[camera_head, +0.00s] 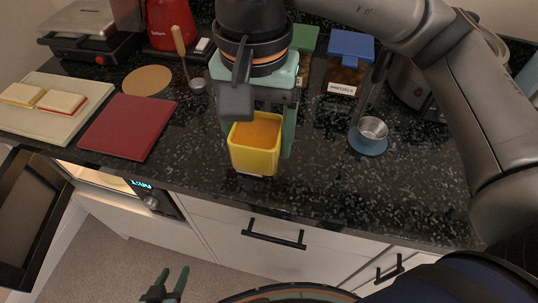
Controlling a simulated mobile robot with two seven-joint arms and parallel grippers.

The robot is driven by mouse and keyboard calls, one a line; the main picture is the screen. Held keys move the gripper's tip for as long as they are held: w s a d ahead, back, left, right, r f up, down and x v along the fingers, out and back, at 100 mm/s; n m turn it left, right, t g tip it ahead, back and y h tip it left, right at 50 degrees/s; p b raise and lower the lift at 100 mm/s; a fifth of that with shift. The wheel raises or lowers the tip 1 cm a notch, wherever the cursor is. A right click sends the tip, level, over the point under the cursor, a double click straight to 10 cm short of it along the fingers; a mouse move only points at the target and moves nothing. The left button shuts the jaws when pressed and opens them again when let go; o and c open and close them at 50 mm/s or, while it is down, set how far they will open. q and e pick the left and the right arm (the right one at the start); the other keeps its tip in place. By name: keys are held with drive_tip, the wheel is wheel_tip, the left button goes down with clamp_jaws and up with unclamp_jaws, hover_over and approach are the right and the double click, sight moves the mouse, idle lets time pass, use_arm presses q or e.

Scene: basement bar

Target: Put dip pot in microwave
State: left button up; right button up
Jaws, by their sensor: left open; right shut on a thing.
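The dip pot (255,160) is a yellow square pot with orange dip in it. My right gripper (258,135) comes down from above and is shut on the pot near the counter's front edge; I cannot tell whether the pot touches the counter. My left gripper (172,285) is open and empty, low in front of the cabinets. The microwave (150,196) is built in below the counter at the left, with a lit display. Its dark door (30,215) stands open, and the lit cavity (98,177) shows only partly under the counter edge.
On the counter are a red board (128,127), a light board with sandwiches (60,130), a round brown mat (147,80) and a metal cup (372,130) on a blue coaster. A blue-lidded jar (349,62) stands behind. Drawer handles (273,239) protrude below.

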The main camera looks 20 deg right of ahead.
drive_tip(key=shift+s+a+r, duration=0.1)
drive_tip(key=shift+s+a, duration=0.05)
drive_tip(key=shift+s, duration=0.1)
drive_tip(key=w+d+f, duration=0.3)
drive_tip(key=d+f, duration=0.1)
drive_tip(key=d, duration=0.4)
approach(313, 155)
drive_tip(key=shift+s+a+f, duration=0.4)
drive_tip(key=shift+a+f, duration=0.2)
drive_tip(key=shift+a, duration=0.05)
drive_tip(key=shift+w+d+f, duration=0.2)
drive_tip(key=shift+d+f, duration=0.15)
drive_tip(key=shift+f, duration=0.15)
drive_tip(key=f, duration=0.3)
drive_tip(key=shift+w+d+f, duration=0.1)
drive_tip(key=shift+d, duration=0.25)
drive_tip(key=shift+f, duration=0.3)
